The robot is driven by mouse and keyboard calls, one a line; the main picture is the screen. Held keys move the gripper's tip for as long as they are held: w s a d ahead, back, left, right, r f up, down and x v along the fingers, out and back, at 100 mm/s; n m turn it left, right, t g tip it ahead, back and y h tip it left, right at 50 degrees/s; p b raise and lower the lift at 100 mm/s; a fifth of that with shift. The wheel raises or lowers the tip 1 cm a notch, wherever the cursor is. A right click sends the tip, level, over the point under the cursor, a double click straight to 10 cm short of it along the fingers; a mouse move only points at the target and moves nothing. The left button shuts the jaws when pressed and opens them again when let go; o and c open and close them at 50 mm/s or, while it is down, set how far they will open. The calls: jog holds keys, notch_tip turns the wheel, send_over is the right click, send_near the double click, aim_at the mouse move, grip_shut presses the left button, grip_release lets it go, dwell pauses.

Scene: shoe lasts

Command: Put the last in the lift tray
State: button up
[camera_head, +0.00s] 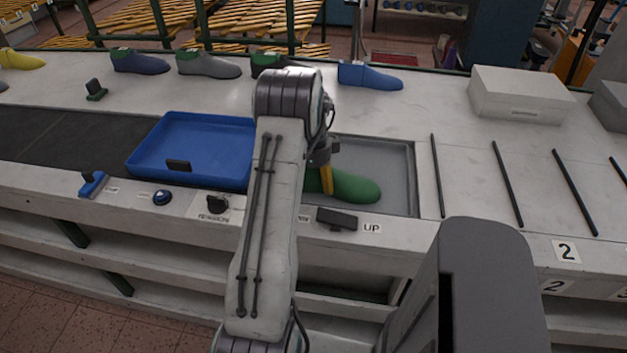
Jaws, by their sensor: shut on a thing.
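A green last (355,188) is at the front of the sunken grey tray (398,155), beside the UP label, with its toe to the right. My gripper (326,182), with a yellow finger showing, is shut on the last near its heel end. My arm hides the heel end and the left part of the grey tray. I cannot tell whether the last touches the tray floor or hangs just above it.
A blue tray (190,150) stands left of my arm. Several lasts, including a blue one (370,76), line the back edge. A white box (520,95) sits back right. Black rails (508,185) lie to the right. A black switch (337,218) is on the front edge.

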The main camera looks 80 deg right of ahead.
jog(key=shift+f, duration=0.1)
jog(key=o, duration=1.2)
jog(key=shift+o, duration=0.2)
